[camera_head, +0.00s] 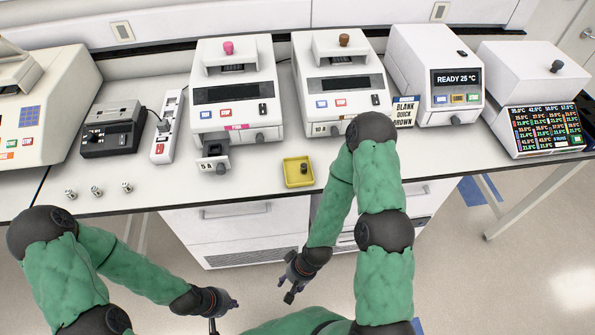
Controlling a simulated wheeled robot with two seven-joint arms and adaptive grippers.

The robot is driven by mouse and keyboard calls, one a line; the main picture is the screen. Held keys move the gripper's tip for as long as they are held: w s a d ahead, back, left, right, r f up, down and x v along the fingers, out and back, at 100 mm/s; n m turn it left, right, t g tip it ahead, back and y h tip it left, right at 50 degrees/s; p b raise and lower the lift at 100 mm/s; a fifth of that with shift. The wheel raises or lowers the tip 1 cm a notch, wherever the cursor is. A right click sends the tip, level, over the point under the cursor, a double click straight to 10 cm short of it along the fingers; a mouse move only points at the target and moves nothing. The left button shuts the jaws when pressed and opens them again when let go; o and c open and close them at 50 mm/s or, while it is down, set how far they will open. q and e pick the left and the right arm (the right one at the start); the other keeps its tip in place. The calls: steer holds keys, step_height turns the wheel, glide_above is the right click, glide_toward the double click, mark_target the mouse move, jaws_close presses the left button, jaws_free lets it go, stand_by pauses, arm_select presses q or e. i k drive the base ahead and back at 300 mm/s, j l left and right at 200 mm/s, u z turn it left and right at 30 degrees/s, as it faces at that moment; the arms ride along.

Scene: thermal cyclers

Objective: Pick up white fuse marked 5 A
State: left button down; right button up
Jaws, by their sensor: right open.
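Three small white and metallic pieces that look like fuses stand apart near the table's front edge at the left: a left one (71,193), a middle one (96,190) and a right one (127,187). Their markings are too small to read, so I cannot tell which is 5 A. My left gripper (226,314) is in front of the table and below its edge, fingers spread, holding nothing visible. My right gripper (284,291) is open and empty, also in front of the table, to the right of the left one. Both are well away from the fuses.
A pink-knobbed cycler (235,85) has a small drawer (213,165) sticking out in front. A yellow tray (289,183) with a dark item stands right of it. A black device (113,130) and a power strip (167,128) lie behind the fuses. Table around the fuses is clear.

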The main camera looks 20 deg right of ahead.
mark_target(125, 185)
steer(key=i+j+u, duration=0.2)
steer(key=j, duration=0.15)
steer(key=i+j+u, duration=0.15)
steer(key=j, duration=0.25)
steer(key=i+j+u, duration=0.2)
steer(key=j, duration=0.15)
steer(key=k, duration=0.05)
